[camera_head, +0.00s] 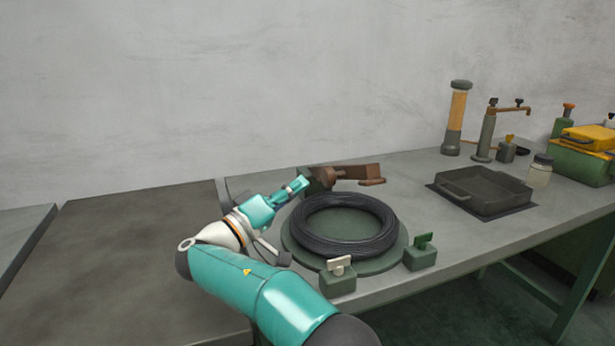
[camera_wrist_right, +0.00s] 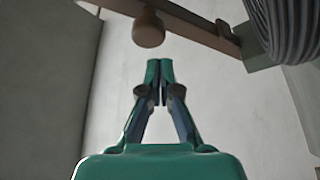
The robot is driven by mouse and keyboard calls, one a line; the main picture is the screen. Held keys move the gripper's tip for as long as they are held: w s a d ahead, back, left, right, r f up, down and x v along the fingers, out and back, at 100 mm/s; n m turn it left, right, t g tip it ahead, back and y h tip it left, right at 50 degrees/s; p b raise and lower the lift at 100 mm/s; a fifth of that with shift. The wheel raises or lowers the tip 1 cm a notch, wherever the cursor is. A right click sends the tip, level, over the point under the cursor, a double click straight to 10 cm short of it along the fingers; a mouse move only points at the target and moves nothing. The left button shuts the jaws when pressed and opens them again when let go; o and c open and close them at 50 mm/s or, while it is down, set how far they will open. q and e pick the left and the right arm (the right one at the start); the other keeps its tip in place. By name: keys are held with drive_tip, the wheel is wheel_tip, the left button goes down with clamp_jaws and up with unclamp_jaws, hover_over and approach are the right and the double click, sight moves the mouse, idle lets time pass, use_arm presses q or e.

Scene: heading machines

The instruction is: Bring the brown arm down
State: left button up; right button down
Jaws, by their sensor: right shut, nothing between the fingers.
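The brown arm (camera_head: 358,172) lies roughly level at the back edge of the black wire coil (camera_head: 342,224). In the right wrist view the brown arm (camera_wrist_right: 190,20) crosses the top, with a rounded brown knob (camera_wrist_right: 148,28) hanging from it and the coil (camera_wrist_right: 287,25) at upper right. My right gripper (camera_head: 304,181) reaches in beside the left end of the brown arm. In the wrist view its fingertips (camera_wrist_right: 159,68) are together and empty, below the knob in the picture, with a visible gap. My left gripper is not in view.
The coil rests on a round green turntable (camera_head: 340,259), with small green blocks (camera_head: 338,278) (camera_head: 420,254) at its front. A dark tray (camera_head: 484,190), an orange cylinder (camera_head: 457,115) and a tap-like stand (camera_head: 487,135) stand to the right. The left bench top (camera_head: 110,250) is clear.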

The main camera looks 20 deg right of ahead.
drive_tip(key=w+f+v, duration=0.1)
drive_tip(key=v, duration=0.6)
drive_tip(key=shift+w, duration=0.15)
drive_tip(key=shift+a, duration=0.1)
